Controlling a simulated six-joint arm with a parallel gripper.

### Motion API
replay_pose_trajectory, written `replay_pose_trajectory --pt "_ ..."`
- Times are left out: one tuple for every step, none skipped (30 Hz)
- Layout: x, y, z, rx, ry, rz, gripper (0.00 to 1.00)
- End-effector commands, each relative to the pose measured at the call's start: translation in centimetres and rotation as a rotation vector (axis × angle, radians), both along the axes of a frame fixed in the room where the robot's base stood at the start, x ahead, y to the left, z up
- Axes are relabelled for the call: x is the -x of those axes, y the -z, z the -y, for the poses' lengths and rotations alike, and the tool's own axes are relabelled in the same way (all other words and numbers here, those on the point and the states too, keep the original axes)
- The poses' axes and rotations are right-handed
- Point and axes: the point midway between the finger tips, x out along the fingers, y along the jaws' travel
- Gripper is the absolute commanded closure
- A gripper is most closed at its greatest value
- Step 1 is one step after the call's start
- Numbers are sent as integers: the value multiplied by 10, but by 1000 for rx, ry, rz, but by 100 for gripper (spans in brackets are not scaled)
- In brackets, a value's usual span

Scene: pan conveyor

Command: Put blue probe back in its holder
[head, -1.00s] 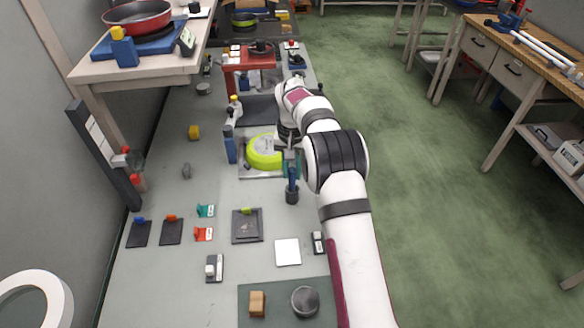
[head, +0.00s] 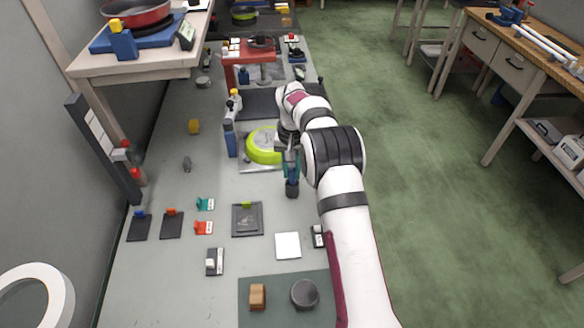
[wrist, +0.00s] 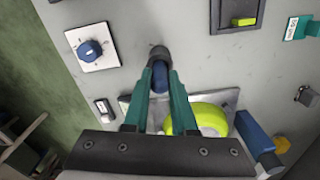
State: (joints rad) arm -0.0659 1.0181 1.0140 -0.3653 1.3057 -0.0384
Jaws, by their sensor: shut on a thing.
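My gripper (head: 290,163) has teal fingers and is shut on the blue probe (head: 291,172), just right of the yellow-green pan. The probe points downward, and its lower end meets the mouth of a dark round holder (head: 292,189) on the grey bench. In the wrist view the probe (wrist: 160,80) sits between the fingertips, in line with the dark holder (wrist: 158,53). The probe's lower end is hidden at the holder, so I cannot tell how deep it is.
The yellow-green pan (head: 262,149) lies close to the left of my gripper. A white square plate (head: 288,246) and a dark square tray (head: 247,232) lie nearer the front. The bench around the holder's near side is clear.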

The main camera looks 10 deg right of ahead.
Motion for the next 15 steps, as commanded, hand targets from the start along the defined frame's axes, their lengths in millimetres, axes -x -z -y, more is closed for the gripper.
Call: replay_pose_trajectory --pt "0 1 0 0 0 -1 100" --pt "0 2 0 0 0 -1 100" --pt "0 3 0 0 0 -1 100" --pt "0 4 0 0 0 -1 100" --pt "0 5 0 0 0 -1 100" --pt "0 6 0 0 0 -1 100" --pt "0 7 0 0 0 -1 100" --pt "0 7 0 0 0 -1 100" --pt "0 8 0 0 0 0 100" --pt "0 9 0 1 0 -1 100" --pt "0 10 0 1 0 -1 100" --pt "0 11 0 1 0 -1 100" --pt "0 12 0 1 0 -1 100" --pt "0 12 0 1 0 -1 100" --pt "0 13 0 1 1 -1 100"
